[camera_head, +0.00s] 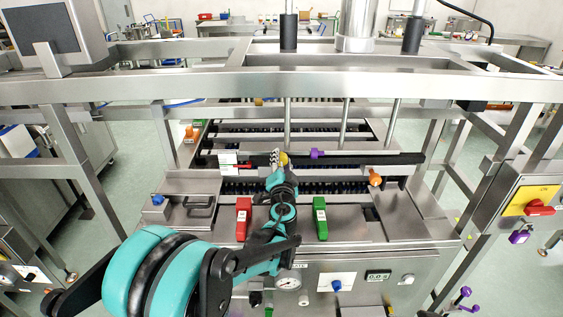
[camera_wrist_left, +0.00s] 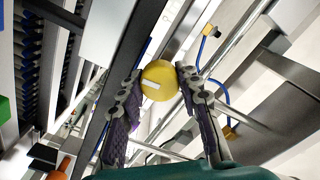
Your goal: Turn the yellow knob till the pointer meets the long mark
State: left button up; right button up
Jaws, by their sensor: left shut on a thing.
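The yellow knob (camera_wrist_left: 160,80) is round, with a white pointer line on its face, in the middle of the left wrist view. In the head view the knob (camera_head: 283,158) shows as a small yellow spot on the dark rail. My left gripper (camera_wrist_left: 159,78) is shut on the knob, one finger on each side of it. In the head view my left gripper (camera_head: 278,160) covers part of the knob. I cannot make out the long mark; a white label (camera_head: 228,162) sits on the rail to the left. My right gripper is not in view.
A red handle (camera_head: 243,218) and a green handle (camera_head: 320,218) stand on the steel housing near my left arm. A purple part (camera_head: 316,154) and an orange knob (camera_head: 375,178) are to the right. Steel frame posts and a crossbar surround the machine.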

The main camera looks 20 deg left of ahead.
pick_arm(q)
jog(key=shift+m, duration=0.6)
jog(key=o, duration=1.2)
jog(key=shift+c, duration=0.2)
jog(key=v, duration=1.2)
